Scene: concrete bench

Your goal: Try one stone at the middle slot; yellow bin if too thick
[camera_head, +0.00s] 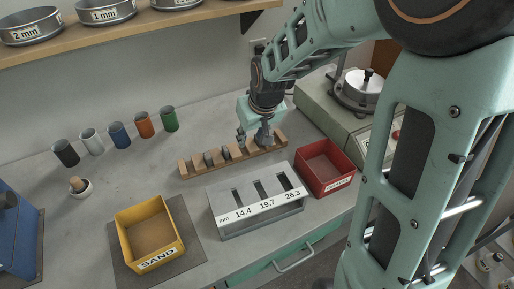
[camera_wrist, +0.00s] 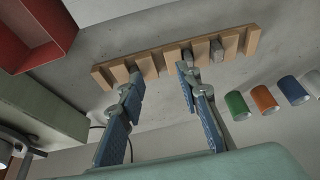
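A wooden rack (camera_head: 232,156) with several notches stands at the back of the bench and holds small grey stones; one stone (camera_head: 208,158) sits toward its left end. My gripper (camera_head: 253,139) is over the right part of the rack, fingers pointing down. In the wrist view my gripper (camera_wrist: 160,73) is open, its blue-padded fingers apart with no stone visible between them. A stone (camera_wrist: 216,50) sits in the rack (camera_wrist: 152,66) beyond the right finger. The grey gauge block (camera_head: 256,206) has three slots marked 14.4, 19.7 and 26.3. The yellow bin (camera_head: 148,235), labelled SAND, looks empty.
A red bin (camera_head: 324,167) stands right of the gauge block. Several coloured cups (camera_head: 118,135) line the back left, with a small mortar (camera_head: 80,187) in front. A green-grey machine (camera_head: 345,112) stands at right. A shelf with sieves (camera_head: 107,13) hangs above.

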